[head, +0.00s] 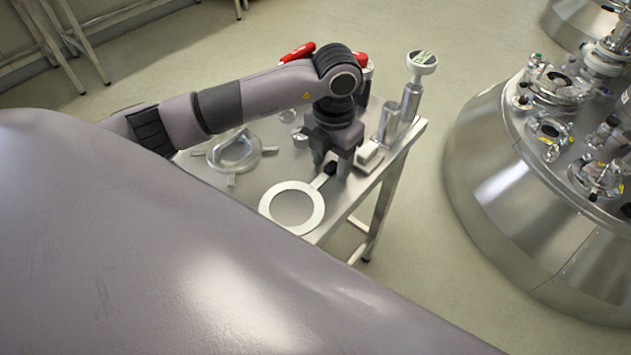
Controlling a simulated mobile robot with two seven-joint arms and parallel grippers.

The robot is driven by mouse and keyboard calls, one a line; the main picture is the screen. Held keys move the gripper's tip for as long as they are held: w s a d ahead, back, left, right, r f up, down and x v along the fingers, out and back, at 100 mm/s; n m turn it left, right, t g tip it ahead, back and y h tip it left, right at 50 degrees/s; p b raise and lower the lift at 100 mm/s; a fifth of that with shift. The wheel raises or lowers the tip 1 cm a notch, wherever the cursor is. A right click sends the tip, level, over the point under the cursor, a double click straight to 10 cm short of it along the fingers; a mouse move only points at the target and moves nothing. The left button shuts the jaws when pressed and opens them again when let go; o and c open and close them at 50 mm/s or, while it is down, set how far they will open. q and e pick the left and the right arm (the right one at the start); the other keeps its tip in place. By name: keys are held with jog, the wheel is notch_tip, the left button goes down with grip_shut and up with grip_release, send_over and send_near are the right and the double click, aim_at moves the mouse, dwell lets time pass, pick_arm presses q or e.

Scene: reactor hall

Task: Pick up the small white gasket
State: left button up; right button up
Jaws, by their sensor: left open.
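A flat white ring (291,207), the only gasket-like thing I can make out, lies on the metal table near its front edge. A narrow tab runs from its upper right side toward a small black piece under my left gripper. My left gripper (331,168) points down over the table, open, with its fingers on either side of that black piece. I cannot tell whether the fingers touch it. A smaller separate gasket is not visible; the gripper and arm hide part of the table. My right gripper is not in view.
A metal clamp ring (235,152) lies left on the table (345,204). Red-handled parts (297,52) are behind. A large steel vessel (530,200) stands right, across open floor.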

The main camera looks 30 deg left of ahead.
pick_arm(q)
grip_shut()
jog(key=shift+r, duration=0.1)
notch_tip(320, 180, up, 20)
jog(key=p, duration=0.2)
dwell(0.5)
